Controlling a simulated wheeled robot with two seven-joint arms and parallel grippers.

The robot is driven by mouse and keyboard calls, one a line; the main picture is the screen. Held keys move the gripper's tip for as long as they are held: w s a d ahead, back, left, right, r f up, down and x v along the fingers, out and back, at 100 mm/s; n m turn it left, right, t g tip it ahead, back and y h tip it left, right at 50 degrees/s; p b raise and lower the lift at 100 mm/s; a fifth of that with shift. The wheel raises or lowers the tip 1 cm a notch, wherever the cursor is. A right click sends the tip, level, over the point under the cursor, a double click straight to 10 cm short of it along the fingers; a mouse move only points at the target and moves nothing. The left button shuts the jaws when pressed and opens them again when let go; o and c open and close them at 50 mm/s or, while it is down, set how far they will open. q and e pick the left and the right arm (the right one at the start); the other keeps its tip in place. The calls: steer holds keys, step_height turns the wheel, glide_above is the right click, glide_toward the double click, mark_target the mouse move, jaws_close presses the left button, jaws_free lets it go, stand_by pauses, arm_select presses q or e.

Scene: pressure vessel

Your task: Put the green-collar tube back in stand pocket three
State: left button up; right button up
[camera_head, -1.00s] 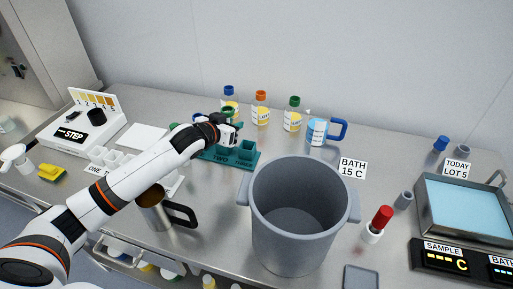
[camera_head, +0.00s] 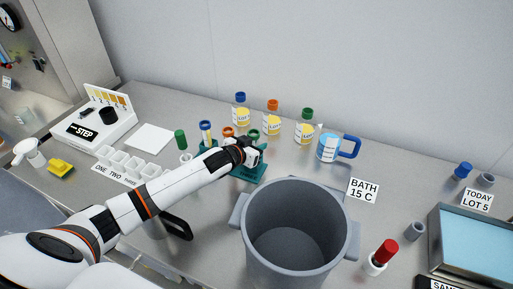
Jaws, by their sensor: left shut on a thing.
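The teal stand (camera_head: 246,175) is on the bench, mostly hidden behind my left arm. My left gripper (camera_head: 254,150) is over its right part and is shut on the green-collar tube (camera_head: 254,134), whose green collar shows just above the jaws. The tube's lower end is hidden, so I cannot tell whether it is inside a pocket. A blue-collar tube (camera_head: 206,130) and an orange-collar tube (camera_head: 228,132) stand upright to the left, their lower parts partly hidden. My right gripper is not in view.
The big grey bath pot (camera_head: 300,225) stands right of the stand. Three bottles with yellow labels, including the orange-capped one (camera_head: 272,115), and a blue-handled jug (camera_head: 329,148) stand behind. A white tray of cups (camera_head: 125,163) is left. A metal mug is mostly hidden by my arm.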

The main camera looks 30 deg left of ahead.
arm_select(q)
steer(key=shift+f, duration=0.85)
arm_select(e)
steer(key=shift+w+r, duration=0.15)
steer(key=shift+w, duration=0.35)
arm_select(q)
steer(key=o, duration=0.9)
steer(key=shift+o, duration=0.2)
